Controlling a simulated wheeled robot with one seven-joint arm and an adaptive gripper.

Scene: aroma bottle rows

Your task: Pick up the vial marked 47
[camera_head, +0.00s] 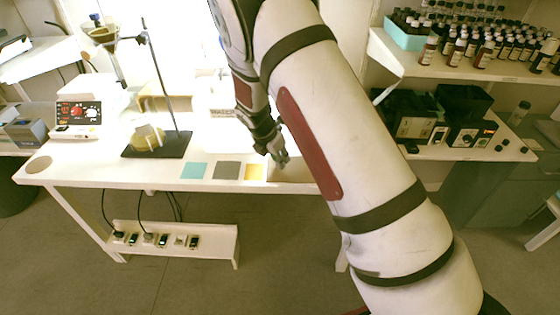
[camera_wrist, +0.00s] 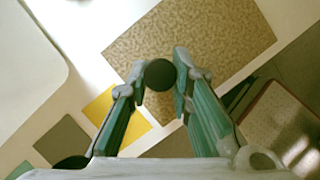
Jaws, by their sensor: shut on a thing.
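My gripper (camera_head: 280,158) is over the front part of the white table in the head view, near the coloured squares. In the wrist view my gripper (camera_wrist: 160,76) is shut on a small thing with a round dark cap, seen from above. This vial (camera_wrist: 159,75) sits between the two fingertips. Its body is hidden under the cap and its label cannot be read. In the head view it is too small to make out. Several brown bottles with white labels (camera_head: 484,54) stand on the right shelf; their marks are too small to read.
A tan speckled panel (camera_wrist: 205,35) lies below my gripper. A yellow square (camera_head: 254,172), a grey square (camera_head: 226,170) and a teal square (camera_head: 193,170) lie beside it on the table (camera_head: 100,172). A stand on a black base (camera_head: 170,146) is further left. Dark boxes (camera_head: 462,101) are at right.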

